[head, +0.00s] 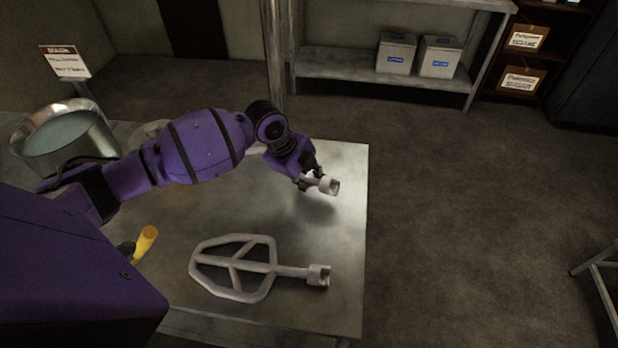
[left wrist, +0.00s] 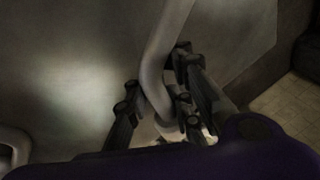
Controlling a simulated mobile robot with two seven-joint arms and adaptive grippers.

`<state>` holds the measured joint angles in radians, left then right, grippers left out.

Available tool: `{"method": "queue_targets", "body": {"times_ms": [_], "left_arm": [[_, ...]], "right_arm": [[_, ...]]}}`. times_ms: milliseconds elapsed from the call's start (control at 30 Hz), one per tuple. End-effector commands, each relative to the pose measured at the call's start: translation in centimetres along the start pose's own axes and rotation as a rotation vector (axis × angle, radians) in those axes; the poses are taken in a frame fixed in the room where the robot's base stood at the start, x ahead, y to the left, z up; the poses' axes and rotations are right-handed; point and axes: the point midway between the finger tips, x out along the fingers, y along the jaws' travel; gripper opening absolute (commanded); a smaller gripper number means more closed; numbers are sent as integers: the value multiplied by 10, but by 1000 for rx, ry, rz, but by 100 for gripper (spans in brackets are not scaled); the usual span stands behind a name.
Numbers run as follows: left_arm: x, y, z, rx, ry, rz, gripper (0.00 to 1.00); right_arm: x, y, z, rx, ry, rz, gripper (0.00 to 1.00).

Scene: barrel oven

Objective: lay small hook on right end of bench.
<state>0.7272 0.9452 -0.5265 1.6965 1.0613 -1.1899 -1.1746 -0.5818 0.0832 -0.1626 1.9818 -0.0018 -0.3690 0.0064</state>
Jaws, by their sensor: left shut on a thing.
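The metal bench (head: 345,225) fills the middle of the head view, with its right end bare. My left gripper (head: 311,178) is over that right end, shut on the small hook. A pale grey socket-like end of the small hook (head: 329,186) sticks out past the fingers; the rest is hidden by the gripper. A shadow lies on the bench below, and the hook appears raised above the top. In the left wrist view the hook's curved grey rod (left wrist: 157,58) runs between the two fingers (left wrist: 160,88). My right gripper is not in view.
A flat grey paddle beater (head: 270,268) lies on the bench front. A metal bowl (head: 66,135), a sign (head: 65,62) and a yellow-handled tool (head: 146,240) are at the left. A shelf with white boxes (head: 397,53) stands behind.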

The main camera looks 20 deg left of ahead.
Motion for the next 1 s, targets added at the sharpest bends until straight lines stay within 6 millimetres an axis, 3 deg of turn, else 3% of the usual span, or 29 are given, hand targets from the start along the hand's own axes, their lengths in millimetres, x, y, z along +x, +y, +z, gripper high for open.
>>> {"method": "queue_targets", "body": {"times_ms": [900, 933, 1000], "left_arm": [[20, 5, 5, 2, -1, -6, 0], [20, 5, 5, 2, -1, -6, 16], [20, 4, 5, 2, -1, -6, 26]], "right_arm": [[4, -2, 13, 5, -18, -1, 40], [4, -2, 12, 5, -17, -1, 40], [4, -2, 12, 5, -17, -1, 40]]}}
